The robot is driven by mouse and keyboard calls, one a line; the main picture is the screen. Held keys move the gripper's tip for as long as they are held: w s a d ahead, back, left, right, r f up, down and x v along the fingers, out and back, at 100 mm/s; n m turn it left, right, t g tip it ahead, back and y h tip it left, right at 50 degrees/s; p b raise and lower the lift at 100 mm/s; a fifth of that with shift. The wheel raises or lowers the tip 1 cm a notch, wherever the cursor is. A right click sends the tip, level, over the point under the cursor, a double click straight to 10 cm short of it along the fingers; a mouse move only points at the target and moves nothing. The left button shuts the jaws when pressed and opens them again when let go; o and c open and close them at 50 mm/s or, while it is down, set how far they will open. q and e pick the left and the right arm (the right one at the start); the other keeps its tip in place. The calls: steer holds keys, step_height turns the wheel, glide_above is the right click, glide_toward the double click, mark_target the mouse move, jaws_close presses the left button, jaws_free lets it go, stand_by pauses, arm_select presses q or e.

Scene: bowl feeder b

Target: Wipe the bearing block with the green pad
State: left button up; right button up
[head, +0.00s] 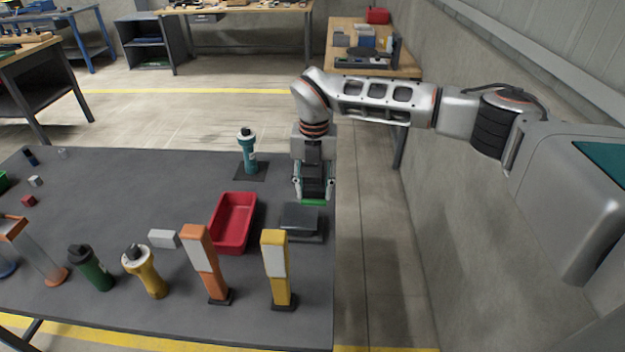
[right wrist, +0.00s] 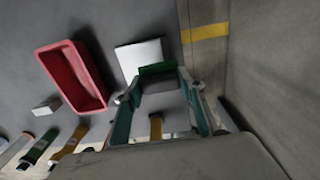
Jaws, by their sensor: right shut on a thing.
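My right gripper (head: 313,190) points down over the right edge of the dark table and is shut on the green pad (head: 313,202). The pad shows as a thin green strip under the fingertips. In the right wrist view the pad (right wrist: 157,69) lies across the tips of my right gripper (right wrist: 160,88). What I take as the bearing block (head: 300,219) is a low dark grey block just in front of the pad. It looks pale in the right wrist view (right wrist: 138,55), partly behind the pad. I cannot tell whether pad and block touch. My left gripper is not in view.
A red tray (head: 233,223) lies left of the block. An orange post (head: 205,262) and a yellow post (head: 276,268) stand in front. A teal bottle (head: 248,152) stands behind. A small pale block (head: 163,239) lies left of the tray. The wall is at the right.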

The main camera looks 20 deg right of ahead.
steer(key=shift+r, duration=0.95)
